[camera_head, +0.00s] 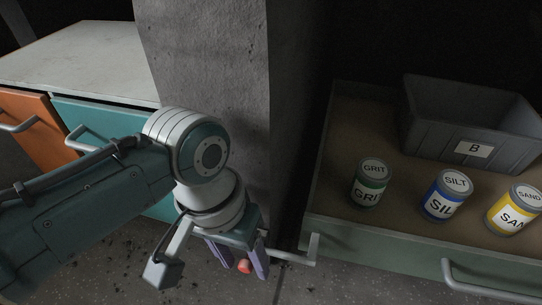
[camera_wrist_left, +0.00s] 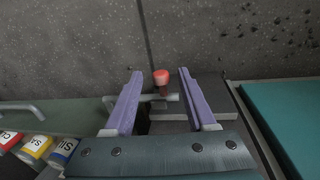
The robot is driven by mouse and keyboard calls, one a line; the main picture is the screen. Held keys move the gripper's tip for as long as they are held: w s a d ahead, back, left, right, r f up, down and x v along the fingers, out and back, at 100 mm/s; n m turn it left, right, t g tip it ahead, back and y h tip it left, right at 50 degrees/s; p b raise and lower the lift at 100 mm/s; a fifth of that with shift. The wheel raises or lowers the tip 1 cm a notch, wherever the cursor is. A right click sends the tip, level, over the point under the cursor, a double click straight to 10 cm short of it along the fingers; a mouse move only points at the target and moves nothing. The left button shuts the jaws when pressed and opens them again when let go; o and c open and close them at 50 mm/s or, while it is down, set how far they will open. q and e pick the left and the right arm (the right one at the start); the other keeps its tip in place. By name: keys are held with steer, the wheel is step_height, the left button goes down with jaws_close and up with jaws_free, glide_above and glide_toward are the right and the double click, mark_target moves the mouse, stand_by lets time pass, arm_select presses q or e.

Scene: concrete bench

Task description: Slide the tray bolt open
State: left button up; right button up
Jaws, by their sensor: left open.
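The bolt shows as a pale grey rod (camera_head: 288,257) beside the left end of the tray's green front, with a red knob (camera_head: 244,266) near its left end. The tray (camera_head: 335,225) is a pale green drawer with a brown bottom. My left gripper (camera_head: 238,270), with purple fingers, is open and points down at the knob. In the left wrist view the red knob (camera_wrist_left: 161,77) stands between the two fingertips with a gap on each side, and the rod (camera_wrist_left: 160,98) runs crosswise between the fingers. My right gripper is in neither view.
In the tray stand cans marked GRIT (camera_head: 369,187), SILT (camera_head: 446,196) and SAND (camera_head: 513,210), before a grey bin (camera_head: 425,128) marked B. A concrete pillar (camera_head: 205,65) rises behind my left wrist. Teal and orange (camera_head: 28,135) drawers are at left.

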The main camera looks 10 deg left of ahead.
arm_select(q)
steer(key=shift+r, duration=0.1)
jaws_close()
stand_by(0.3)
steer(key=shift+a, duration=0.1)
stand_by(0.9)
